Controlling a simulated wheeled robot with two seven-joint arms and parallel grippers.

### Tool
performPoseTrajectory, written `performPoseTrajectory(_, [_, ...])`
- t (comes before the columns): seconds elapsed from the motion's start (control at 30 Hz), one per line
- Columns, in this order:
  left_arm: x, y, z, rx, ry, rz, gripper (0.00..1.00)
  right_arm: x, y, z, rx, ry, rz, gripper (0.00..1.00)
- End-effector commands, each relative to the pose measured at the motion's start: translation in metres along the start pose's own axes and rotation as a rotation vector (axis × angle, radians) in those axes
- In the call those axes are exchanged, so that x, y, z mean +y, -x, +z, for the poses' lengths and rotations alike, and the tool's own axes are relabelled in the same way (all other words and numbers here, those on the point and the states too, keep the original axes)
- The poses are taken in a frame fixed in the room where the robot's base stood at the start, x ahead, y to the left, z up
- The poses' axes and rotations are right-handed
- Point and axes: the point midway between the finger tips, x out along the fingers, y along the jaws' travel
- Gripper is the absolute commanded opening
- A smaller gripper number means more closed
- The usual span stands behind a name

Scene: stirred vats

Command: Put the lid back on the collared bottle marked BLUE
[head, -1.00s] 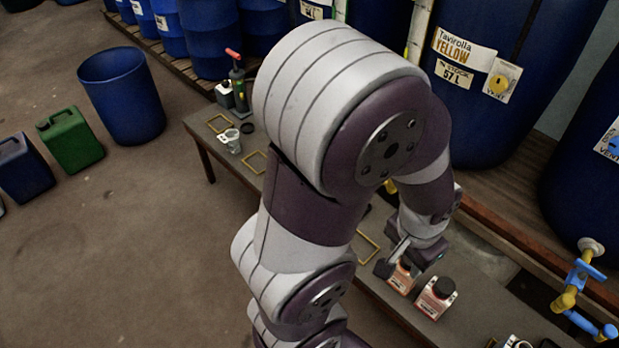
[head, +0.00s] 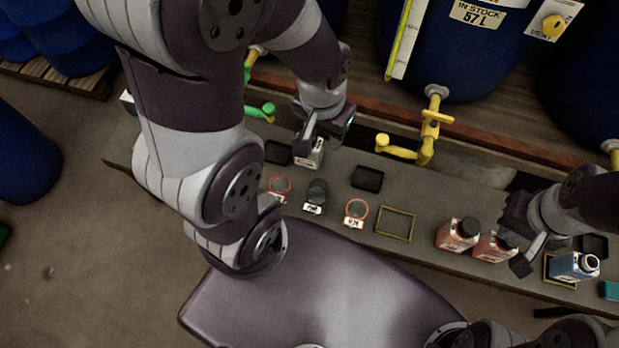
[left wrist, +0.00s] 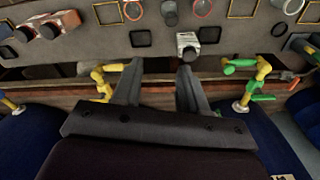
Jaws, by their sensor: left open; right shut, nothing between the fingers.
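A pale blue bottle (head: 570,266) lies or leans inside a yellow frame at the right of the bench, its pale round mouth showing. I cannot read its label. My right gripper (head: 523,260) is shut and empty, just left of it. My left gripper (head: 305,140) is open, above a small grey-white labelled container (head: 310,156). In the left wrist view, the open fingers (left wrist: 160,85) have nothing between them, and the container (left wrist: 187,42) shows beyond them. Labelled round pieces lie on the bench: two red-rimmed (head: 280,185) (head: 356,209) and one dark (head: 317,191). I cannot tell which is the lid.
Two reddish bottles with black caps (head: 458,234) (head: 497,246) stand left of my right gripper. An empty yellow frame (head: 395,224) and black square pads (head: 367,178) lie on the bench. A yellow tap (head: 425,140) and green tap (head: 262,111) jut over its back edge.

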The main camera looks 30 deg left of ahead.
Motion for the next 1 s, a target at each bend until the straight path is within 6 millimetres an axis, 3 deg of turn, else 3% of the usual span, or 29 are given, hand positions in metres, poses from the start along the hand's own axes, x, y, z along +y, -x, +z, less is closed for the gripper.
performPoseTrajectory(0.07, [0.0,0.0,0.0,0.0,0.0,0.0,0.43,0.0,0.0,0.0,0.0,0.0,0.0,0.0])
performPoseTrajectory(0.13, [0.0,-0.004,0.0,0.0,0.0,0.0,0.62,0.0,-0.004,0.001,0.0,0.0,0.0,0.0])
performPoseTrajectory(0.2, [-0.002,-0.03,-0.005,-0.008,0.003,-0.001,0.85,0.0,-0.025,0.003,0.001,0.0,0.0,0.0])
performPoseTrajectory(0.27, [-0.007,-0.071,-0.013,-0.021,0.008,-0.003,0.88,0.0,-0.058,0.007,0.001,0.0,0.0,0.0])
performPoseTrajectory(0.4, [-0.024,-0.198,-0.038,-0.063,0.023,-0.006,0.88,0.0,-0.147,0.018,-0.002,0.0,0.0,0.0])
performPoseTrajectory(0.5, [-0.037,-0.276,-0.049,-0.088,0.031,-0.006,0.88,0.0,-0.193,0.023,-0.001,0.0,0.0,0.0])
performPoseTrajectory(0.6, [-0.047,-0.328,-0.053,-0.107,0.037,-0.006,0.88,0.001,-0.221,0.026,-0.001,0.0,0.0,0.0])
performPoseTrajectory(0.73, [-0.053,-0.352,-0.055,-0.118,0.041,-0.005,0.88,0.001,-0.229,0.027,0.0,0.0,0.0,0.0])
performPoseTrajectory(1.0, [-0.054,-0.349,-0.056,-0.119,0.04,-0.005,0.88,0.001,-0.224,0.026,0.001,0.0,0.0,0.0])
